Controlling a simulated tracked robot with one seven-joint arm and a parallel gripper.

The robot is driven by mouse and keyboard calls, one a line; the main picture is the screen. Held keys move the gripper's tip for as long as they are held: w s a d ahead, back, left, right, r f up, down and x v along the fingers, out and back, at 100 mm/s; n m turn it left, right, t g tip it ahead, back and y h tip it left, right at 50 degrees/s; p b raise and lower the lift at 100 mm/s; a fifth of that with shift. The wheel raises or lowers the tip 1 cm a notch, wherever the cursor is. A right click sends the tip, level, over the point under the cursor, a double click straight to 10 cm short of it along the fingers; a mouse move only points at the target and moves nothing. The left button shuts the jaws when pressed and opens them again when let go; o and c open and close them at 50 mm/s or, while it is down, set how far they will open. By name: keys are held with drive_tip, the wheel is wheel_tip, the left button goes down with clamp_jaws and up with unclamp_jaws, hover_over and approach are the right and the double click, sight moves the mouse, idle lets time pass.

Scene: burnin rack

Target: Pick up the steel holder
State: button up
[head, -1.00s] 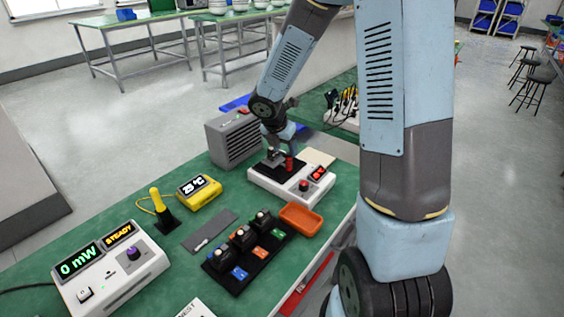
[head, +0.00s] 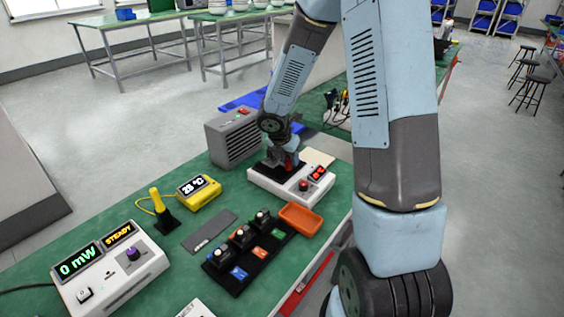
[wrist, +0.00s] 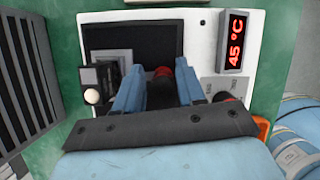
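A white heater unit (head: 272,182) with a black plate stands on the green bench; it fills the wrist view (wrist: 215,60), with a red display reading 45 °C. On its plate lies a flat grey metal-looking piece (wrist: 108,56), and a red part (wrist: 160,73) shows behind and between my fingers. Which of these belongs to the steel holder I cannot tell; much of the plate is hidden by my gripper. My gripper (wrist: 160,80) is low over the plate, its two blue fingers apart on either side of the red part. It also shows in the head view (head: 281,163).
A black part with a white knob (wrist: 92,95) is close left of my fingers. A grey vented box (head: 232,140) stands left of the heater. An orange tray (head: 300,217) and a black rack (head: 266,262) with several knobbed modules are in front.

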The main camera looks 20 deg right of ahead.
clamp_jaws()
idle(0.3)
